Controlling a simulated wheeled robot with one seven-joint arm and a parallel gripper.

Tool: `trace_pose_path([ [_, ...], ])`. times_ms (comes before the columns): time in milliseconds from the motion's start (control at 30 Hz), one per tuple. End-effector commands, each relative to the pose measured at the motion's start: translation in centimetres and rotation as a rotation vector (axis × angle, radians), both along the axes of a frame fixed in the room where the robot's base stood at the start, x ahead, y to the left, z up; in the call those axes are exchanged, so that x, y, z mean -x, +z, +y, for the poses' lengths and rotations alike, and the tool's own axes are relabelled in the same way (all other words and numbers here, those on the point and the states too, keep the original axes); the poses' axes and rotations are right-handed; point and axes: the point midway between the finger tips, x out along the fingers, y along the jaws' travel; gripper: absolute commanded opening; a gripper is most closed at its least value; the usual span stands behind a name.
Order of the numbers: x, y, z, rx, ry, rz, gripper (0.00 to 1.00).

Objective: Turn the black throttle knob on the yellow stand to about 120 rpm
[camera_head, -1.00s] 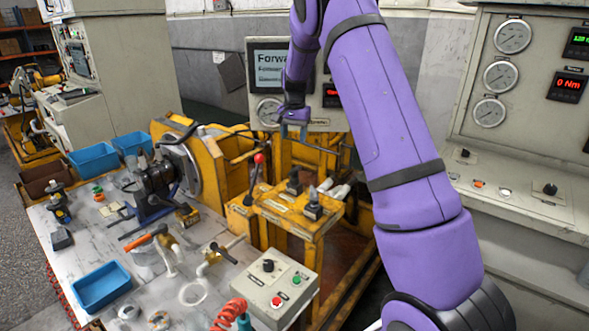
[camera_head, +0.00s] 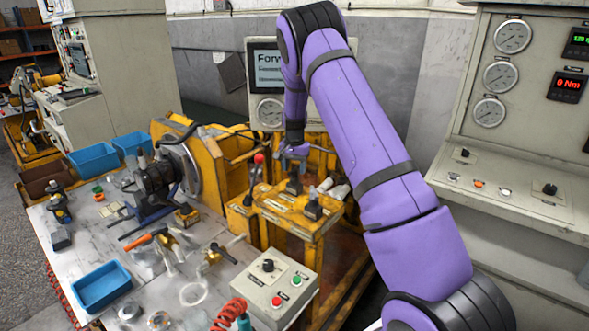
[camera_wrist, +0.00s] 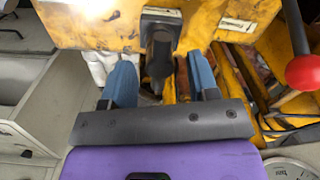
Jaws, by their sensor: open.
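The yellow stand (camera_head: 285,216) carries two black knobs on dark bases. The rear black knob (camera_head: 294,183) is just below my gripper (camera_head: 293,152), and the front black knob (camera_head: 313,207) is nearer to the camera. In the wrist view, a black knob (camera_wrist: 160,52) on the yellow stand (camera_wrist: 95,28) shows between the blue fingertips of my gripper (camera_wrist: 161,75). The fingers are spread, with a gap on each side of this knob. I see no contact. My gripper is open and empty, pointing down.
A red-balled lever (camera_head: 259,159) stands close left of my gripper. The forward screen (camera_head: 266,68) is partly hidden by my arm. A green readout (camera_head: 580,40) is at the far right, above a red 0 Nm readout (camera_head: 567,86). A button box (camera_head: 275,286) stands in front.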

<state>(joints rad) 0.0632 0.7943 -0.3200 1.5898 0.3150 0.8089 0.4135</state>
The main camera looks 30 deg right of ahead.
Motion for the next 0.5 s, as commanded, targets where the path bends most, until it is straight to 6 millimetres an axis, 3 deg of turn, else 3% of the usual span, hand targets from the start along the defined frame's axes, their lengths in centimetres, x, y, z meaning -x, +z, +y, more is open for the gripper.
trace_pose_path([
  [367, 0.01, -0.6, 0.01, 0.0, 0.0, 0.0, 0.54],
  [500, 0.0, -0.59, 0.01, 0.0, 0.0, 0.0, 0.27],
])
